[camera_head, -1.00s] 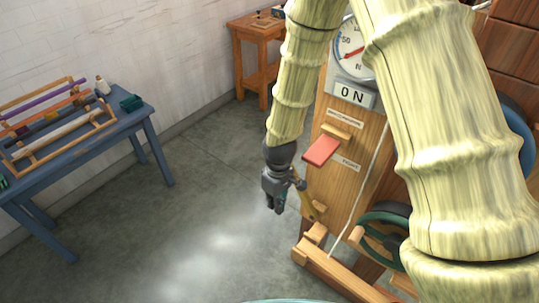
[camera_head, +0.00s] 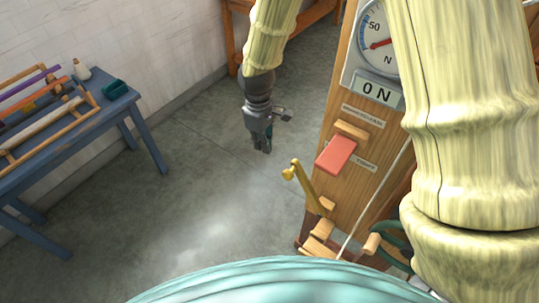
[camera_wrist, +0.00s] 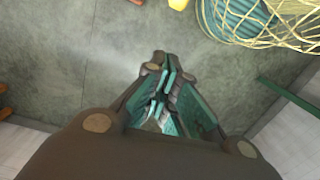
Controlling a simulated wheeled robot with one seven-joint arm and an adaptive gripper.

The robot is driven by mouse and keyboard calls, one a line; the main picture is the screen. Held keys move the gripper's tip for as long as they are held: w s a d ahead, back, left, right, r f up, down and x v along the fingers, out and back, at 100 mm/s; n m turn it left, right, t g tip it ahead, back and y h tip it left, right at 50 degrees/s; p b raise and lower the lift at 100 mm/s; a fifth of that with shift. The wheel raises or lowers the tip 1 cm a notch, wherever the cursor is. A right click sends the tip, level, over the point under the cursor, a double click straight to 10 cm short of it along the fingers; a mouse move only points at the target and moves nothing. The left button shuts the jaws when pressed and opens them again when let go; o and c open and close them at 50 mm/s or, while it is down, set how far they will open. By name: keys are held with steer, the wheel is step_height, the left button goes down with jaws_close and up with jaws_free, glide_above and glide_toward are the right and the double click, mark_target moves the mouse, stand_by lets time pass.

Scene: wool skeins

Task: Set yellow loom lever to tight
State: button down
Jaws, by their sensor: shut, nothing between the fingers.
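The yellow lever (camera_head: 306,188) sticks out from the left side of the wooden loom post (camera_head: 347,100). It leans up and to the left, with a round knob at its free end. My gripper (camera_head: 263,150) is shut and empty, hanging above the floor. In the head view it appears up and left of the lever's knob, apart from it. The closed fingers also show in the wrist view (camera_wrist: 165,75). Two small labels, an upper one (camera_head: 363,116) and a lower one (camera_head: 363,162), are on the post; their text is too small to read surely.
A red block (camera_head: 336,154) juts from the post above the lever. A blue table (camera_head: 60,150) with racks stands left. A wire basket (camera_wrist: 262,42) shows in the wrist view. The floor between is clear.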

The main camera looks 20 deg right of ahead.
steer(key=s+d+f+p, duration=0.2)
steer(key=f+p, duration=0.3)
steer(key=f, duration=0.3)
steer(key=shift+s+d, duration=0.35)
steer(key=shift+s, duration=0.5)
steer(key=shift+r, duration=0.1)
